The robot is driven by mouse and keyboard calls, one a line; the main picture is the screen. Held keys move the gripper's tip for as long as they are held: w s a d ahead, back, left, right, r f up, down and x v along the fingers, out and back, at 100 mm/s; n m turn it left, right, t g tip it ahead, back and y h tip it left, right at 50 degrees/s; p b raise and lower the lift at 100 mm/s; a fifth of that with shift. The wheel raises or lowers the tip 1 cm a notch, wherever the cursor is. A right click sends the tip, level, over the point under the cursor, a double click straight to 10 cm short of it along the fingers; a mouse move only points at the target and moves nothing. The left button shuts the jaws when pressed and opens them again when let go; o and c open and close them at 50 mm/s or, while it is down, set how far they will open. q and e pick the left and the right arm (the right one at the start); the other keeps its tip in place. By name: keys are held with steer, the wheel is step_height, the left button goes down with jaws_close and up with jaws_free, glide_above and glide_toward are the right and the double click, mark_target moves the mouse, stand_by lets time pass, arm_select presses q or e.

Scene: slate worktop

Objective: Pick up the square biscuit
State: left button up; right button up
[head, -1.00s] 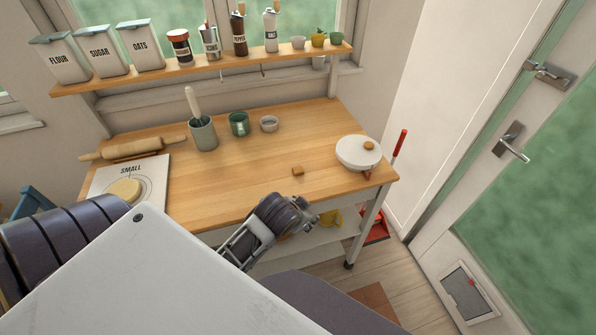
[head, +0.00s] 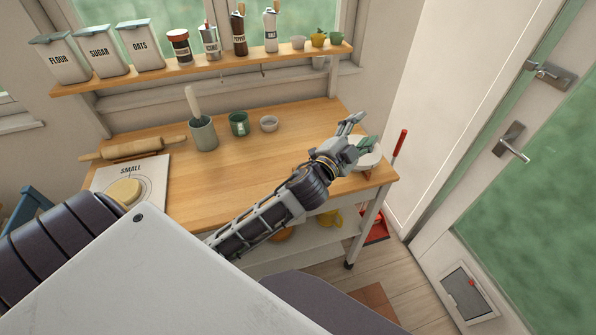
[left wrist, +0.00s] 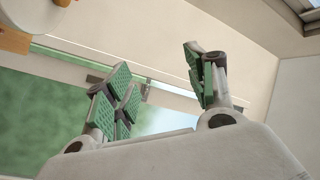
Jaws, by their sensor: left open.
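My left gripper (head: 357,135) is open and empty above the right end of the wooden worktop (head: 235,170), in front of the white lidded pot (head: 366,162) in the head view. In the left wrist view its green-padded fingers (left wrist: 158,84) are spread apart with nothing between them. The square biscuit is not visible now; the spot where it lay, left of the pot, is behind my left forearm and wrist. My right gripper is not in view.
A rolling pin (head: 133,148) and a board marked SMALL with a round disc of dough (head: 124,191) are at the left. A grey crock (head: 203,135), a green mug (head: 239,124) and a small bowl (head: 269,124) stand at the back. The worktop's middle is clear.

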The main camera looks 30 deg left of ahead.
arm_select(q)
steer(key=s+d+r+m+g+h, duration=0.25)
steer(key=d+m+g+h, duration=0.25)
steer(key=d+m+h, duration=0.5)
steer(key=s+d+r+m+g+h, duration=0.1)
steer(key=d+r+m+g+h, duration=0.4)
steer(key=m, duration=0.9)
steer(key=a+f+m+g+y, duration=0.2)
steer(key=f+m+g+y, duration=0.15)
steer(key=f, duration=0.25)
steer(key=a+f+m+g+y, duration=0.3)
steer(key=f+m+g, duration=0.15)
steer(key=f, duration=0.25)
steer(key=w+a+f+g+y, duration=0.1)
steer(key=a+y, duration=1)
steer(key=a, duration=1.5)
steer(key=shift+w+a+f, duration=0.3)
steer(key=shift+w+f, duration=0.05)
steer(key=shift+f, duration=0.05)
